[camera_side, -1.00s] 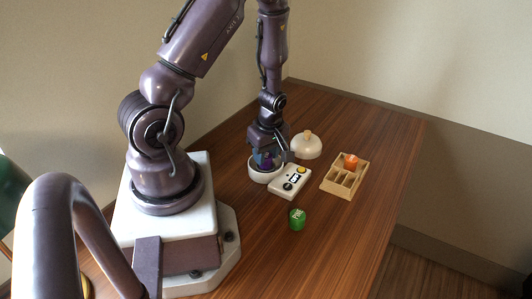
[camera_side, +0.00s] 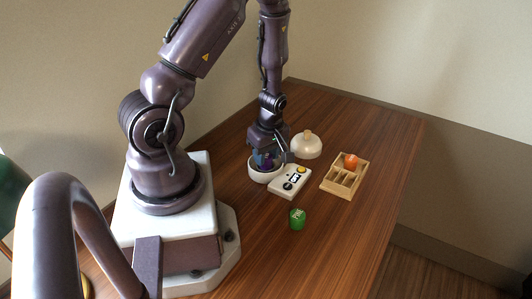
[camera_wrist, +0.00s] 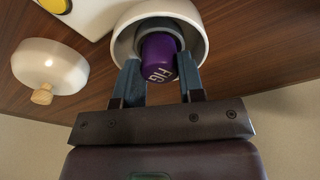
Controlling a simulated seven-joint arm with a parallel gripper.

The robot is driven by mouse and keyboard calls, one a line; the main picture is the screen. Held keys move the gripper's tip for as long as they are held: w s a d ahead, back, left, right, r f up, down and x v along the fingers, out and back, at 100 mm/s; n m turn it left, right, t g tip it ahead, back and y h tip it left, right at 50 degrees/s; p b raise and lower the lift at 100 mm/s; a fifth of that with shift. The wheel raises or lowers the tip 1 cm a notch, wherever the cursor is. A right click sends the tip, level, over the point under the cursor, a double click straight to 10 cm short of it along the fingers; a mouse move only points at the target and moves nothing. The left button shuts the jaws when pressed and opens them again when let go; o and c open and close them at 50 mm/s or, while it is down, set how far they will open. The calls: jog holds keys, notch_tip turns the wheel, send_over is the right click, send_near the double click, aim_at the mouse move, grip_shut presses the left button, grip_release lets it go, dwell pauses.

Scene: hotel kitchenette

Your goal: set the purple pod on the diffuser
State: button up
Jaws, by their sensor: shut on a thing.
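The purple pod (camera_wrist: 158,62), with white lettering on its side, is inside the round white diffuser bowl (camera_wrist: 198,28) in the wrist view. In the side view the pod (camera_side: 264,161) shows as a purple patch in the diffuser (camera_side: 262,176). My gripper (camera_wrist: 160,72) points down into the bowl with its two blue fingers on either side of the pod, shut on it. Whether the pod touches the bowl's floor is hidden. The white domed lid (camera_side: 306,146) with a wooden knob lies on the table behind the bowl; it also shows in the wrist view (camera_wrist: 50,65).
A white control box (camera_side: 289,182) with a yellow button stands right beside the bowl. A wooden divided tray (camera_side: 338,187) holds an orange pod (camera_side: 351,160). A green pod (camera_side: 297,219) stands on the table in front. The table's right side is clear.

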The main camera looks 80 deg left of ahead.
aim_at(269, 173)
jog(key=shift+f, duration=0.45)
jog(key=o, duration=0.6)
jog(key=shift+o, duration=0.2)
notch_tip(269, 173, up, 11)
jog(key=d, duration=0.1)
jog(key=shift+w+d, duration=0.25)
jog(key=shift+w, duration=0.05)
dwell(0.7)
